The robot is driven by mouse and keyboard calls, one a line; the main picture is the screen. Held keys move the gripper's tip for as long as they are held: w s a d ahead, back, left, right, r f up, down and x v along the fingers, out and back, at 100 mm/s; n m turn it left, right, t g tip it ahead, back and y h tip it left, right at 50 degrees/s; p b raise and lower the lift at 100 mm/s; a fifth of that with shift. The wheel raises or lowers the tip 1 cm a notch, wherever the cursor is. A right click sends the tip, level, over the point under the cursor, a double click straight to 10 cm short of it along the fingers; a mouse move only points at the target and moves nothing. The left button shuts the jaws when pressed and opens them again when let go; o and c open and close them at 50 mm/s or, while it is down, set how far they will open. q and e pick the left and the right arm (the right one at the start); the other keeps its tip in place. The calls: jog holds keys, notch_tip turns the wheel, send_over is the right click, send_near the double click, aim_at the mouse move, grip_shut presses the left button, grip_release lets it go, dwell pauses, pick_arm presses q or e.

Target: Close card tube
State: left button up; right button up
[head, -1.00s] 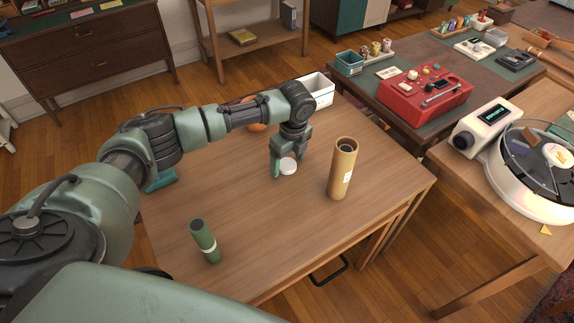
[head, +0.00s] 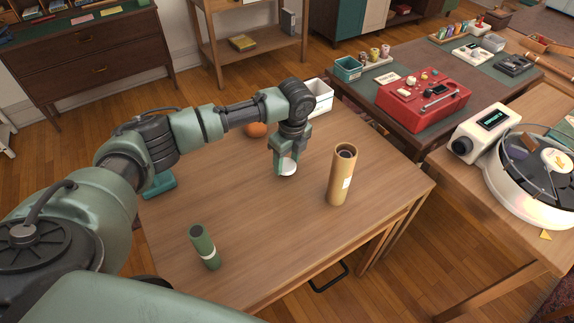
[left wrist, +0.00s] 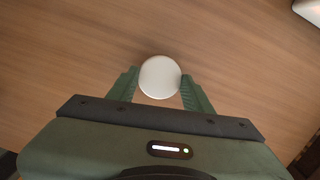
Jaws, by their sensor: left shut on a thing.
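The card tube (head: 341,177) is a brown cardboard cylinder with a white label. It stands upright near the right side of the wooden table, and its dark open top shows. My left gripper (head: 284,168) is low over the table, to the left of the tube and apart from it. It is shut on a round white cap (left wrist: 160,77), which sits between both fingers in the left wrist view. In the head view the cap (head: 288,169) is partly hidden by the fingers. I cannot tell whether the cap still touches the table. My right gripper is not in view.
An orange round thing (head: 256,130), a white box (head: 318,96) and a teal object (head: 159,186) are also there. The table's (head: 250,225) front middle is clear.

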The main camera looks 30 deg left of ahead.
aim_at(287, 166)
pick_arm(q)
notch_tip(287, 166, up, 18)
jog(key=shift+f, duration=0.2)
jog(key=shift+s+d, duration=0.1)
